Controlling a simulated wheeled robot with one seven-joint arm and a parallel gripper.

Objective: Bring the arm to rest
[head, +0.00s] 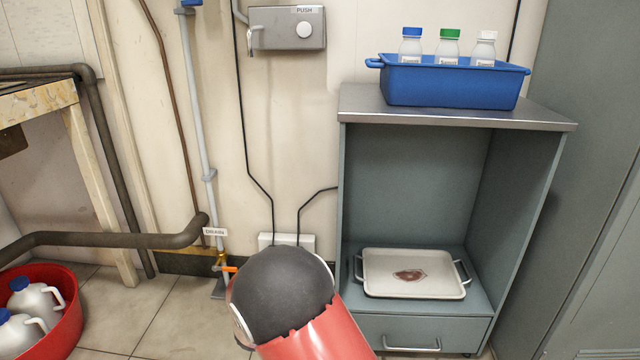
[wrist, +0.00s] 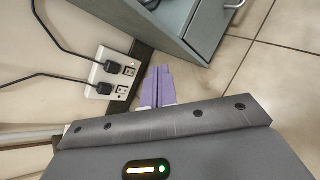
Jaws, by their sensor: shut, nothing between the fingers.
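My gripper (wrist: 158,87) shows in the wrist view as two purple fingers pressed together, with nothing between them. The fingers point toward the foot of the wall and the floor beside the cabinet. In the head view, part of my arm (head: 290,300), dark grey and red, rises from the bottom middle in front of the wall. My gripper does not show in the head view.
A grey-green cabinet (head: 459,112) stands right, with a blue bin (head: 450,88) of bottles on top and a white tray (head: 385,283) inside. A wall outlet (wrist: 112,72) with plugged cords is near my fingers. A red tub (head: 62,335) with jugs is at lower left.

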